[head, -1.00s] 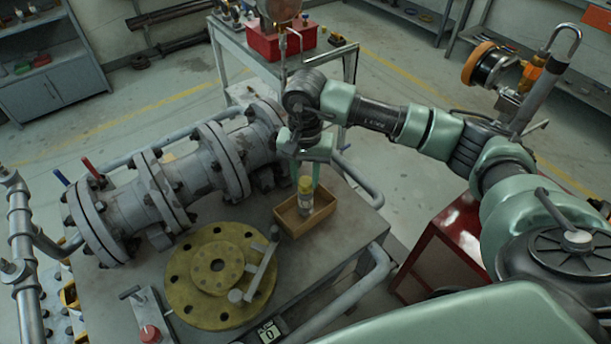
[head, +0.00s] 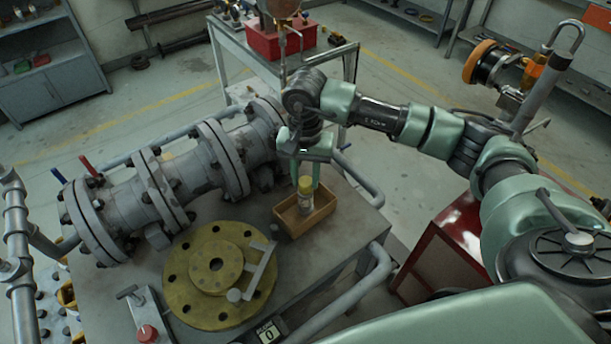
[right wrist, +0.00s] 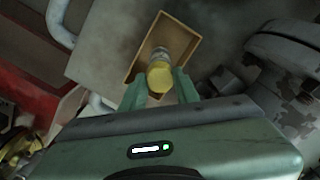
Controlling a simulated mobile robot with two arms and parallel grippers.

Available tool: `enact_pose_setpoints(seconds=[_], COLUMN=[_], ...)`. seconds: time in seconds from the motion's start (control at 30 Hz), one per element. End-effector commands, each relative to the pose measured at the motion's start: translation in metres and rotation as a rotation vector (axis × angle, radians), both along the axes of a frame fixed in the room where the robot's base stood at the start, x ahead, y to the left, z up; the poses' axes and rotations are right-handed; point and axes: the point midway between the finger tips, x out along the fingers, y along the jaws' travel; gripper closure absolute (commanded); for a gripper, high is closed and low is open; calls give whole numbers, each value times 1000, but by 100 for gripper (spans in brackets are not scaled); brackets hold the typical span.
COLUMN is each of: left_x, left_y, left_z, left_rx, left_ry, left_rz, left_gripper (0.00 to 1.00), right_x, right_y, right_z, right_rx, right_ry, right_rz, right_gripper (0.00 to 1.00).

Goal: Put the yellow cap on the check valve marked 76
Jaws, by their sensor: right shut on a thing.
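The yellow cap (head: 305,183) is the top of a small upright piece with a pale grey body (head: 306,199) at the open wooden tray. In the right wrist view the cap (right wrist: 160,77) shows between the two green fingers, with the grey body beyond it. My right gripper (head: 306,177) points down over the tray and is shut on this yellow-topped piece. I cannot tell whether the piece touches the tray floor. I can read no mark 76 on anything. My left gripper is out of view.
The wooden tray (head: 284,217) stands on the grey bench (head: 335,229). A large flanged grey pipe valve (head: 143,197) lies along the back left. A yellow round flange (head: 190,298) with a lever is in front. A red-topped cart (head: 462,232) is at right.

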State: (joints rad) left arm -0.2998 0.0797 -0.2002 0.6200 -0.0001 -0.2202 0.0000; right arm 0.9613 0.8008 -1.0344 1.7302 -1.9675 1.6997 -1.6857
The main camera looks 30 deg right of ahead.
Motion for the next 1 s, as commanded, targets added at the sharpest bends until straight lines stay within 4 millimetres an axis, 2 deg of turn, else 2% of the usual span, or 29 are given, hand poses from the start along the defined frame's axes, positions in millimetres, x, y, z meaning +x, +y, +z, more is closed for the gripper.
enact_pose_setpoints(seconds=[0.23,0.27,0.33,0.37,0.57,0.6,0.67,0.7,1.0], left_x=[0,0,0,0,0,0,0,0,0], left_y=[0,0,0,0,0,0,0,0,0], left_z=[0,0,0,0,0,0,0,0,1], left_rx=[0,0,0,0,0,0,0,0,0], left_ry=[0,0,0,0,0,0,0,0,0], left_rz=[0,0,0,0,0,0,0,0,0], left_gripper=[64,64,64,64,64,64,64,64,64], right_x=[0,0,0,0,0,0,0,0,0], right_y=[0,0,0,0,0,0,0,0,0], right_z=[0,0,0,0,0,0,0,0,1], right_rx=[-1,-1,-1,-1,-1,-1,-1,-1,-1], right_ry=[-1,-1,-1,-1,-1,-1,-1,-1,-1], right_rz=[0,0,0,0,0,0,0,0,0], right_gripper=[100,67,47,44,44,41,24,22,22])
